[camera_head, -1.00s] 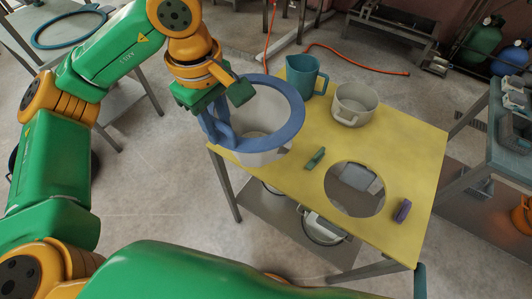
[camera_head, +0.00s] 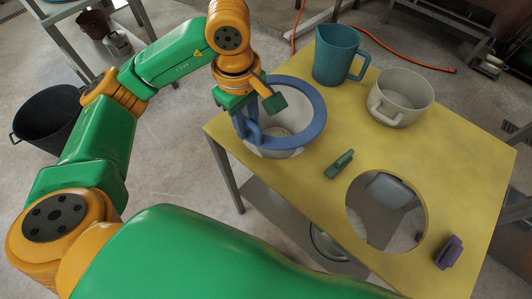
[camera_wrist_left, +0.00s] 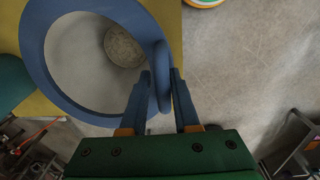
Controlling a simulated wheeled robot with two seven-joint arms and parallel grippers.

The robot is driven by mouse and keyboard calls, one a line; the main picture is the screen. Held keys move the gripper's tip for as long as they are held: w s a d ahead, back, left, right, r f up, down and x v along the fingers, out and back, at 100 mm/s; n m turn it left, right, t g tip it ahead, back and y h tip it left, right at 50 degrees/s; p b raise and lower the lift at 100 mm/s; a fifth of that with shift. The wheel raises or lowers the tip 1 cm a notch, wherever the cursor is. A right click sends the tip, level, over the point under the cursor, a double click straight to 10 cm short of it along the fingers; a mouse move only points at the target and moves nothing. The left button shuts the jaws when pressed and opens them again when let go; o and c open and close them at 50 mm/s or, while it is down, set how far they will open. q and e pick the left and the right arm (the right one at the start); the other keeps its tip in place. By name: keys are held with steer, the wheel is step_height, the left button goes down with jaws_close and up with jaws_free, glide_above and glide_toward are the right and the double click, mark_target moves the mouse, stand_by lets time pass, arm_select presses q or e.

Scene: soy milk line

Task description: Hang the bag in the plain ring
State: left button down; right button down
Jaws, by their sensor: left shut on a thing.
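The bag has a blue ring rim (camera_head: 318,126) and a pale, roundish body (camera_head: 283,151) below it. It is at the left part of the yellow table (camera_head: 480,165). My left gripper (camera_head: 248,122) is shut on an upright blue tab at the rim's near left side. The left wrist view shows the tab (camera_wrist_left: 161,62) between its fingers, and a round grey patch (camera_wrist_left: 123,47) inside the rim (camera_wrist_left: 38,62). The table has a round opening (camera_head: 385,212) at the front right. I cannot tell whether the bag hangs in another opening. My right gripper is out of view.
A teal jug (camera_head: 336,57) and a white pot (camera_head: 401,95) stand at the back of the table. A green clip (camera_head: 339,164) and a purple clip (camera_head: 448,252) flank the round opening. A black bucket (camera_head: 48,118) is on the floor at left.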

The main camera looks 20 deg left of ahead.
arm_select(q)
step_height(320, 180, down, 7)
steer(key=c, duration=0.7)
jaws_free()
steer(key=shift+r, duration=0.1)
steer(key=shift+o, duration=0.3)
steer(key=shift+r, duration=0.1)
steer(key=r, duration=0.4)
steer(key=r+p, duration=0.1)
steer(key=r, duration=0.7)
steer(key=shift+s+a, duration=0.1)
steer(key=shift+s, duration=0.25)
steer(key=shift+f, duration=0.1)
